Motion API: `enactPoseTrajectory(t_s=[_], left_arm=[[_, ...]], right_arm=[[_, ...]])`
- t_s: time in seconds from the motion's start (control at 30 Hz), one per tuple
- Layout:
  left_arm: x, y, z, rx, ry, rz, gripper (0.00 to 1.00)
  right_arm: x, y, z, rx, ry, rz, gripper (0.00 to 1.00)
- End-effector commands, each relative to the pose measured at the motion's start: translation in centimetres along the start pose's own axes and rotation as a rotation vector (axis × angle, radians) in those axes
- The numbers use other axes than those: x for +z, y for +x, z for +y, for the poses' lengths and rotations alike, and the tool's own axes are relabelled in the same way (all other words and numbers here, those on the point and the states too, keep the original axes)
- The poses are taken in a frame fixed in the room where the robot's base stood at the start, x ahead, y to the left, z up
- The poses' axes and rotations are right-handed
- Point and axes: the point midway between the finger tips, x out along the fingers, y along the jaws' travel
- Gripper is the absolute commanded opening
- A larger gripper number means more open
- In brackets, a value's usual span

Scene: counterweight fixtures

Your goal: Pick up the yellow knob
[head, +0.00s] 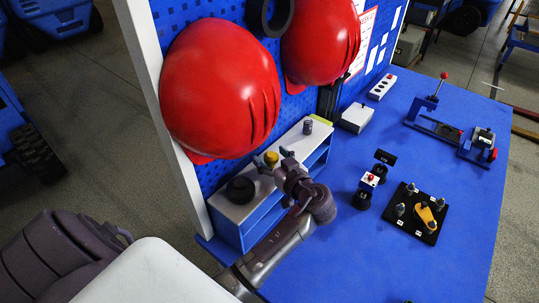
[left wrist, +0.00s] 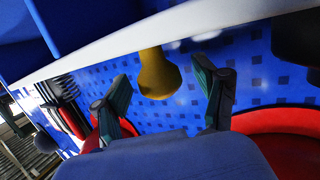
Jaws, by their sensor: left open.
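The yellow knob (head: 271,157) stands on the white top of a small blue-sided shelf. In the left wrist view the knob (left wrist: 158,76) is a rounded yellow piece with a narrower neck, its base against the white shelf edge. My left gripper (head: 272,161) is open at the knob, and part of the knob is hidden behind it in the head view. In the left wrist view the two fingertips of my left gripper (left wrist: 162,78) are on either side of the knob, with a gap on each side. My right gripper is not in view.
The shelf (head: 228,211) also bears a black round piece (head: 240,189) and a small grey cylinder (head: 308,127). Red helmets (head: 218,85) hang on the blue pegboard close behind.

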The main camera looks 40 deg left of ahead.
Motion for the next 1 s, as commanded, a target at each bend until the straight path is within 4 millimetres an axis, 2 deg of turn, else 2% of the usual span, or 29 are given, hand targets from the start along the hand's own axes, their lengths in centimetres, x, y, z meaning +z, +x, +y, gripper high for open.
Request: enactPoseTrajectory(t_s=[0.07, 0.17, 0.4, 0.6, 0.77, 0.87, 1.0], left_arm=[[0.0, 0.0, 0.0, 0.000, 0.000, 0.000, 0.69], [0.0, 0.0, 0.0, 0.000, 0.000, 0.000, 0.52], [0.0, 0.1, 0.0, 0.000, 0.000, 0.000, 0.12], [0.0, 0.1, 0.0, 0.000, 0.000, 0.000, 0.11], [-0.4, 0.0, 0.0, 0.000, -0.002, 0.000, 0.11], [-1.2, -0.2, 0.1, 0.001, -0.005, 0.000, 0.11], [-3.4, -0.6, 0.0, 0.000, -0.010, 0.000, 0.11]], right_arm=[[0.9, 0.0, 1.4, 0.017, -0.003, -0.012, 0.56], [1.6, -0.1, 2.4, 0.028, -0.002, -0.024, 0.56], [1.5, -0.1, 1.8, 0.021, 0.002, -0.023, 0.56], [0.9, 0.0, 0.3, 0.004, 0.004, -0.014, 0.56], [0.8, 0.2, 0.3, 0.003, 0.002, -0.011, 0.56], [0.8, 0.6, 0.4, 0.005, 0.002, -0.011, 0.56], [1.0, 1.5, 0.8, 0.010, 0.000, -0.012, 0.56]])
